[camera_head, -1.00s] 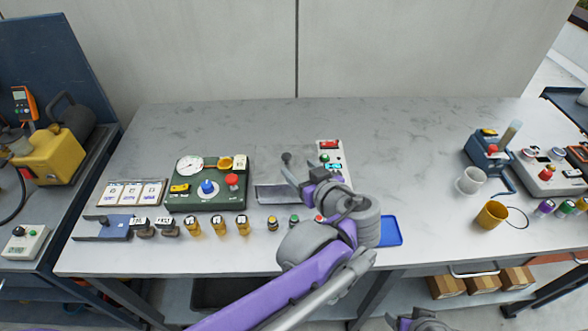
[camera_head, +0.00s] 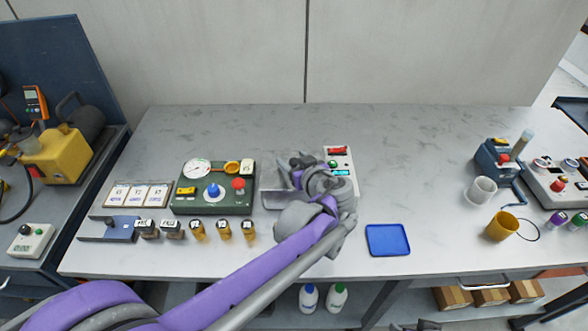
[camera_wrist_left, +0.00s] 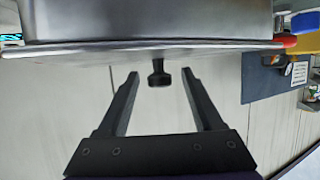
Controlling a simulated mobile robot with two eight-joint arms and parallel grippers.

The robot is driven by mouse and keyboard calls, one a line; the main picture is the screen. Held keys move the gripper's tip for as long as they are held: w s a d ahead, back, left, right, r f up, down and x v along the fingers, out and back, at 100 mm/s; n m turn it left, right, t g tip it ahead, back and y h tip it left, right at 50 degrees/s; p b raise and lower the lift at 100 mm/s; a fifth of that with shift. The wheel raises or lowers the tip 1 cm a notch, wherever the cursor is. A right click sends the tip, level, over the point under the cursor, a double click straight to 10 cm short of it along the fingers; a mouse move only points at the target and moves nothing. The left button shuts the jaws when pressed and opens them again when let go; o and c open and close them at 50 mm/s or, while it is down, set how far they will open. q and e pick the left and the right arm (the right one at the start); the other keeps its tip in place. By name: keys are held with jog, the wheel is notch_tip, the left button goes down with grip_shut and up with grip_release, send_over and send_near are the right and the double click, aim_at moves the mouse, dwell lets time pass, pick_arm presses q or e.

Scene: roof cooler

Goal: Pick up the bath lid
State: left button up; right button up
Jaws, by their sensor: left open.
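The bath is a metal box behind my left gripper (camera_head: 298,166) in the head view, mostly hidden by it. In the left wrist view the picture looks upside down. There the bath lid (camera_wrist_left: 120,48) is a flat metal plate edge along the top, with a black knob (camera_wrist_left: 158,75) on it. My left gripper (camera_wrist_left: 158,78) is open, its two fingers on either side of the knob. Gaps show between knob and fingers. A small grey part of my right gripper (camera_head: 418,326) shows at the bottom edge of the head view, too little to tell its jaws.
A green panel (camera_head: 214,205) with knobs and a gauge stands left of the bath. A white panel (camera_head: 338,157) stands close on its right. Several small bottles line the front. A blue tray (camera_head: 388,240) lies front right.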

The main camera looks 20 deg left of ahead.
pick_arm(q)
grip_shut()
jog(key=shift+r, duration=0.1)
dwell(0.4)
